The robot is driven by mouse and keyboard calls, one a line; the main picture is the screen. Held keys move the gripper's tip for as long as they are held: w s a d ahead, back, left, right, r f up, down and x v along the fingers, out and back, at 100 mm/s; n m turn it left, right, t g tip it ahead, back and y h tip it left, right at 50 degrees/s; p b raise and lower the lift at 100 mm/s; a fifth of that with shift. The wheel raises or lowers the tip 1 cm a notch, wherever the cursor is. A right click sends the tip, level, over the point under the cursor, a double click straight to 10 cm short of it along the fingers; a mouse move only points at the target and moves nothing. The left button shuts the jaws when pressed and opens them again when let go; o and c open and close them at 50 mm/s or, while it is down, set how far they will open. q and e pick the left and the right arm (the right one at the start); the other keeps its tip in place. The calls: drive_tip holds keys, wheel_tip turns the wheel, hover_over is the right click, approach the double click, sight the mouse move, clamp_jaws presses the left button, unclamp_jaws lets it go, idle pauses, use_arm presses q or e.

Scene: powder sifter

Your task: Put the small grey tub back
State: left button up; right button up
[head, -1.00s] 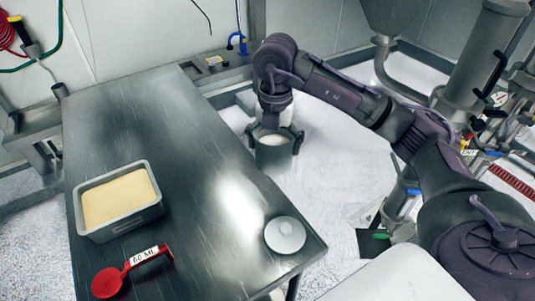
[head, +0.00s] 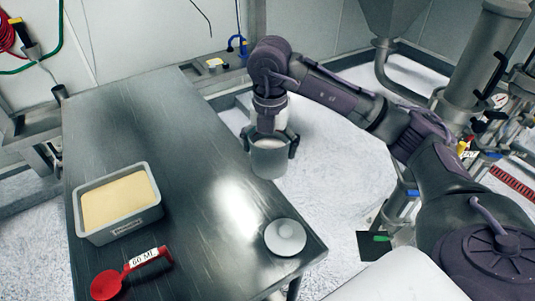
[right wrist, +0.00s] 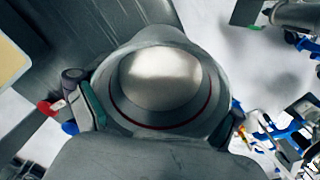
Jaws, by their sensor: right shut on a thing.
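The small grey tub (head: 269,163) is round and open at the top, with pale contents inside. My right gripper (head: 268,147) is shut on it, with one finger on each side of its wall. It hangs roughly upright beside the right edge of the metal table (head: 190,150). In the right wrist view, the tub (right wrist: 213,112) fills the middle, with a thin red line inside its wall. My left gripper is not in view.
A grey rectangular container (head: 125,226) of yellowish powder stands on the table's left side. A red scoop (head: 107,284) marked 60 ML lies at its near edge. The table's middle and far part are clear. Pipework (head: 478,70) stands at the right.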

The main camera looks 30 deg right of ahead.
drive_tip(key=shift+a, duration=0.45)
drive_tip(key=shift+d, duration=0.15)
